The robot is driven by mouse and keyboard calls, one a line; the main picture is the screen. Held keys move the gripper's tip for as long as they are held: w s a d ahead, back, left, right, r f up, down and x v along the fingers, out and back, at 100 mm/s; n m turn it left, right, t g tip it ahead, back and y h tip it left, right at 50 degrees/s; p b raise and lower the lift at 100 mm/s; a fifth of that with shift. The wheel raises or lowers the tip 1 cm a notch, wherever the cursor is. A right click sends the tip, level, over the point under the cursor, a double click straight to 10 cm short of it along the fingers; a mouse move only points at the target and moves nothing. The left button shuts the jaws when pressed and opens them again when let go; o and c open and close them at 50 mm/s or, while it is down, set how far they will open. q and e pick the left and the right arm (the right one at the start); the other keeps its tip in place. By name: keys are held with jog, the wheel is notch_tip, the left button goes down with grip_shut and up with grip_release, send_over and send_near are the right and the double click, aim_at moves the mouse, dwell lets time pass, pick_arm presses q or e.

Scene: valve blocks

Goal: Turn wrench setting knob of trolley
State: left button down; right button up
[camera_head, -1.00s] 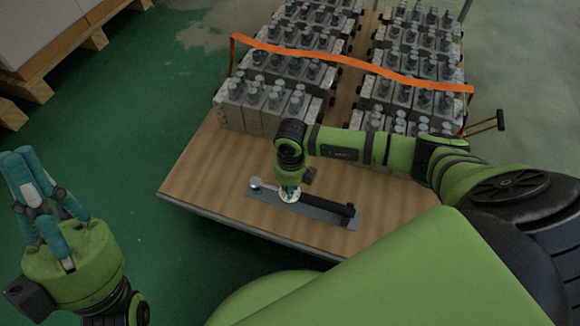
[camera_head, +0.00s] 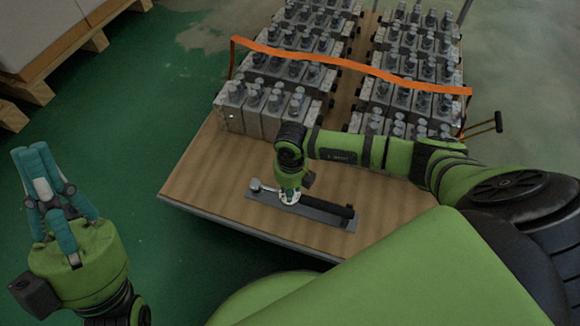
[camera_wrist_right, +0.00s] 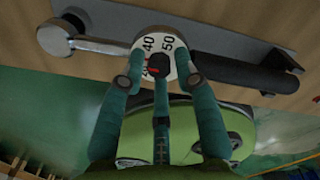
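The wrench (camera_head: 325,207) lies on a grey plate on the trolley's wooden top (camera_head: 225,185). It has a silver head (camera_wrist_right: 90,45) and a black handle (camera_wrist_right: 235,72). Its white setting knob (camera_wrist_right: 160,42) shows 40 and 50, with a black centre and a red mark. My right gripper (camera_wrist_right: 160,72) points down at the knob, its teal fingers apart, the outer two at the dial's sides and the third near the centre. Whether they touch is unclear. It shows small in the head view (camera_head: 289,196).
Rows of grey valve blocks (camera_head: 265,115) stand behind the wrench, with an orange strap (camera_head: 350,62) across them. A pallet with boxes (camera_head: 50,40) is at far left. Green floor lies between.

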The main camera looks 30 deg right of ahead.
jog(key=shift+r, duration=0.15)
notch_tip(320, 180, up, 12)
dwell(0.4)
dwell(0.4)
